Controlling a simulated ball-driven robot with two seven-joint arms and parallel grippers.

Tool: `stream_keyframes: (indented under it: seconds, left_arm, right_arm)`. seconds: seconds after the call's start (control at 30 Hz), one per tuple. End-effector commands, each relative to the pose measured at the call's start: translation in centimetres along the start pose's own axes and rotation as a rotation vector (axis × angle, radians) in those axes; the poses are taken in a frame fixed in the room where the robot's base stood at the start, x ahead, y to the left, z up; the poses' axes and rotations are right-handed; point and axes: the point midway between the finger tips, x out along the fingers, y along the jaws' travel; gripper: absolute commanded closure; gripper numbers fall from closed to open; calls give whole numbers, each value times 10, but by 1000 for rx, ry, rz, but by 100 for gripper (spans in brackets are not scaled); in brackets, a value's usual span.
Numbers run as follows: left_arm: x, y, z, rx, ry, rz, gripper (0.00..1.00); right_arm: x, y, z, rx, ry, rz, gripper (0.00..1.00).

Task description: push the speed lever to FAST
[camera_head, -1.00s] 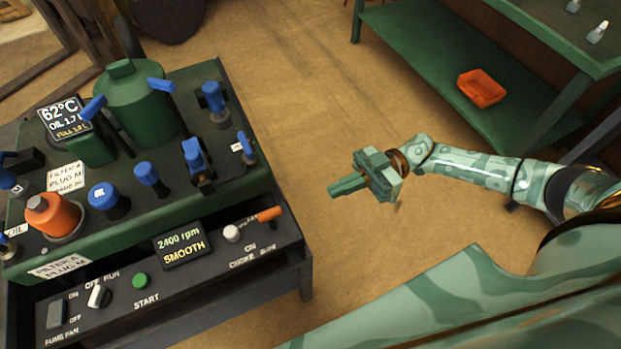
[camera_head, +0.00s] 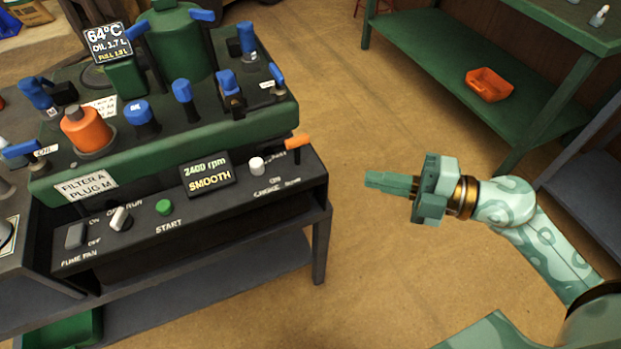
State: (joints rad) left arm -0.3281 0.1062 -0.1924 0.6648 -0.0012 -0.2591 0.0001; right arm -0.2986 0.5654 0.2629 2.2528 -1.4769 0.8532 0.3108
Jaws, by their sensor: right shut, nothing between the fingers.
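The speed lever (camera_head: 297,142) has an orange handle and sits at the right end of the dark control panel (camera_head: 145,245). The lettering beside it is partly covered and too small to read fully. A display (camera_head: 208,176) on the panel reads 2400 rpm and SMOOTH. My right gripper (camera_head: 368,180) is shut and empty. It is in the air to the right of the panel, apart from the lever, its fingers pointing left toward the bench. My left gripper is out of view.
A white choke knob (camera_head: 257,166) stands just left of the lever. A green start button (camera_head: 163,207) and a run switch (camera_head: 120,218) are further left. The green engine block (camera_head: 200,140) with blue handles rises behind. A green shelf (camera_head: 430,50) holds an orange tray (camera_head: 488,84).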

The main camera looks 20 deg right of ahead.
Motion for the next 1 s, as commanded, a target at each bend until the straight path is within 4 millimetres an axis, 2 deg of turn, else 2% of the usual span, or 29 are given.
stream_keyframes:
  seconds: [0.1,0.23,0.4,0.57,0.73,0.8,1.0]
  left_arm:
    - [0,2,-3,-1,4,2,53]
    - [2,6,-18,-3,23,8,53]
    - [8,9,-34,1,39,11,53]
    - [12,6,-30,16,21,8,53]
    - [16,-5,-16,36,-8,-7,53]
    - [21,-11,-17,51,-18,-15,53]
    - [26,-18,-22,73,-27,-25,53]
  right_arm:
    - [1,2,6,-99,-41,3,100]
    - [8,2,8,-121,-44,5,100]
    - [35,1,9,-118,-41,6,100]
    - [70,1,11,-115,-41,8,100]
    - [105,2,12,-114,-41,7,100]
    - [113,-1,23,-113,-43,4,100]
    - [126,2,38,-112,-42,3,100]
